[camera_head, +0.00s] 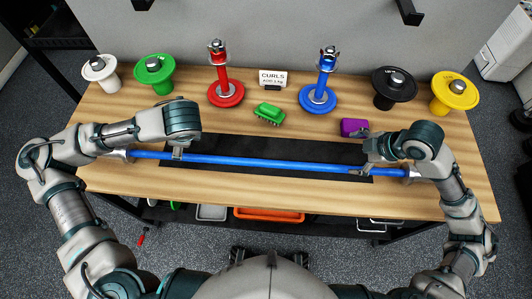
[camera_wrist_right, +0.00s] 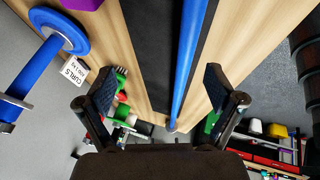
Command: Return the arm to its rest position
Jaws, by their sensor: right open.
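A blue bar (camera_head: 270,164) lies lengthwise over a black mat on the wooden table, with silvery ends. My right gripper (camera_head: 368,168) is over the bar's right part. In the right wrist view its two fingers (camera_wrist_right: 158,88) are spread wide, and the blue bar (camera_wrist_right: 188,60) shows beyond the gap between them, nearer the right finger. I cannot tell whether either finger touches the bar. My left gripper (camera_head: 177,153) is at the bar's left part, its fingers pointing down to it; whether they grip it is too small to tell.
Along the table's back stand white (camera_head: 100,70), green (camera_head: 154,72), black (camera_head: 394,86) and yellow (camera_head: 454,92) weights, red (camera_head: 226,94) and blue (camera_head: 318,98) stands and a CURLS sign (camera_head: 273,78). A green object (camera_head: 269,114) and a purple block (camera_head: 353,127) lie nearer the bar. The front table strip is clear.

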